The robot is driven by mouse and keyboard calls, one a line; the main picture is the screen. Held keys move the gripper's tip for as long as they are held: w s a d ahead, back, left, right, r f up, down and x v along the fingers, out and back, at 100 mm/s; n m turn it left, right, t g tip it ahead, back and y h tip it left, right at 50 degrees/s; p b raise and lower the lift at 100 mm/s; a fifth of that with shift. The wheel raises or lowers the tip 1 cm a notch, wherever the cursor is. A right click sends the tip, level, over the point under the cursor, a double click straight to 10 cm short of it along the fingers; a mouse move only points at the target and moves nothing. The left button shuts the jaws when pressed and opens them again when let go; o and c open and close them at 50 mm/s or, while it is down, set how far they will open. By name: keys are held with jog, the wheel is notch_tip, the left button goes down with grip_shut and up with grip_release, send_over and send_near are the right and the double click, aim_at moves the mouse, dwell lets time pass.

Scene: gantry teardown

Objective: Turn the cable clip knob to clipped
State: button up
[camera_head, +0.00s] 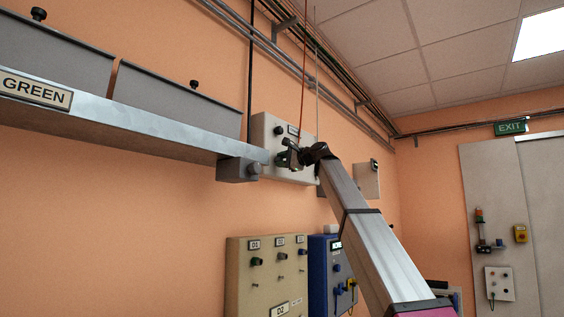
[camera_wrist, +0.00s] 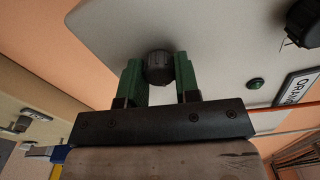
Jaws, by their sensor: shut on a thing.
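A dark ribbed knob (camera_wrist: 158,68) sits on the face of a pale grey wall box (camera_wrist: 215,45). My gripper (camera_wrist: 160,76) has its two green fingers on either side of this knob and is shut on it. No marking for clipped shows beside the knob, so its setting cannot be read. In the head view, my gripper (camera_head: 289,157) is at the lower part of the grey box (camera_head: 265,130) and covers the knob there.
A second dark knob (camera_wrist: 302,22) is near an ORANGE label (camera_wrist: 298,89) and a green button (camera_wrist: 257,84). A thin orange cable (camera_head: 303,80) runs up beside the box. A metal shelf (camera_head: 150,128) ends close to my gripper on the left. Control panels (camera_head: 265,262) are below.

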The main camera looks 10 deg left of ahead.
jog(key=shift+f, duration=0.1)
dwell(0.3)
jog(key=o, duration=0.9)
jog(key=v, duration=1)
jog(key=shift+s+d, duration=0.2)
jog(key=shift+d, duration=0.15)
jog(key=shift+f, duration=0.15)
